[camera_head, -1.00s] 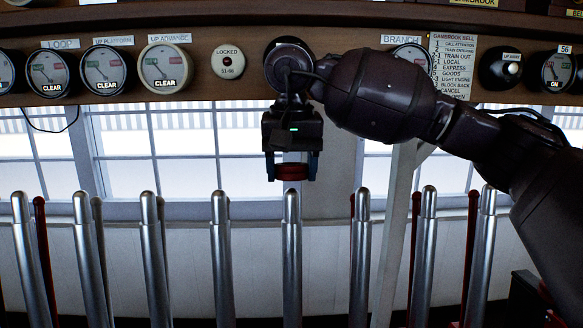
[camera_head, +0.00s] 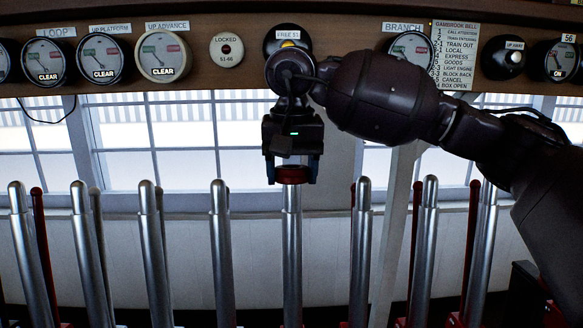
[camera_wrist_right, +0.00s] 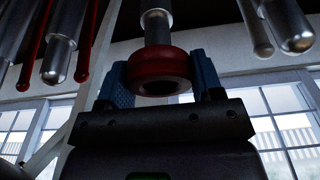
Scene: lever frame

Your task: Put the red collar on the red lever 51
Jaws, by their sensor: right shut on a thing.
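The red collar (camera_head: 291,175) is gripped between the blue-padded fingers of my right gripper (camera_head: 292,172), at the top of a silver-handled lever (camera_head: 292,240) in the middle of the row. In the right wrist view the collar (camera_wrist_right: 160,72) lies level between the fingers (camera_wrist_right: 160,82), and the lever's narrower end (camera_wrist_right: 157,28) lines up with it. The lever's tip is hidden behind the collar, so I cannot tell how far it is inside. No number shows on this lever. My left gripper is not in view.
Silver levers stand on both sides, including one to the left (camera_head: 219,240) and one to the right (camera_head: 361,250). Thin red rods (camera_head: 415,240) stand among them. A shelf of dials (camera_head: 103,58) runs above, in front of the windows. A slanted white post (camera_head: 398,220) stands behind.

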